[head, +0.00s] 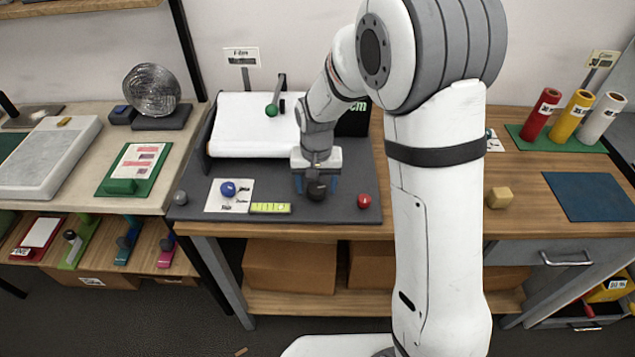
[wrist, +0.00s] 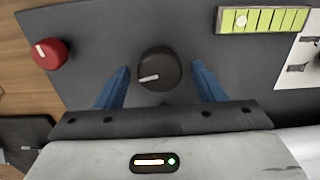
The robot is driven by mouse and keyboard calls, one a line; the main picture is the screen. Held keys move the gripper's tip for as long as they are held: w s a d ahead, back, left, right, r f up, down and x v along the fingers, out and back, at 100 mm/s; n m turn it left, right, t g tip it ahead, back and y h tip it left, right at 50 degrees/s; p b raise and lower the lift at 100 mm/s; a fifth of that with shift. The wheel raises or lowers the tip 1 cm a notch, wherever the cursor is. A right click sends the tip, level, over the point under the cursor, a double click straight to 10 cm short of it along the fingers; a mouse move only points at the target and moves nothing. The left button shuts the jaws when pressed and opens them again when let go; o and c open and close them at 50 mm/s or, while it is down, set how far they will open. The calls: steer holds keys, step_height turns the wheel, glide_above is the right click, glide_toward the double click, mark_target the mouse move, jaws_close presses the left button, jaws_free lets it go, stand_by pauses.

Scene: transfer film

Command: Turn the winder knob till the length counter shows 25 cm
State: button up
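The winder knob (wrist: 160,70) is black and round with a white pointer line, set on the dark grey machine base. In the head view the knob (head: 316,189) shows right under my gripper (head: 316,178). In the wrist view my gripper (wrist: 160,85) is open, with one blue finger on each side of the knob and a gap to it on both sides. The length counter (head: 355,107) is a dark display with green characters behind my arm; only "cm" can be read, and the number is hidden. The white film roll (head: 245,128) lies at the back of the machine.
A red knob (head: 364,201) is to the right of the winder knob, and a blue ball-shaped knob (head: 228,189) is to the left. A yellow-green segmented strip (head: 270,208) lies by the front edge. A green-ended crank (head: 272,110) stands at the back.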

steer(key=c, duration=0.9)
steer(key=shift+n, duration=0.3)
steer(key=n+b, duration=0.2)
steer(key=n, duration=0.1)
steer(key=shift+n, duration=0.3)
steer(key=shift+n+b, duration=0.55)
steer(key=shift+n, duration=1.65)
steer(key=o, duration=1)
steer(key=shift+r, duration=0.1)
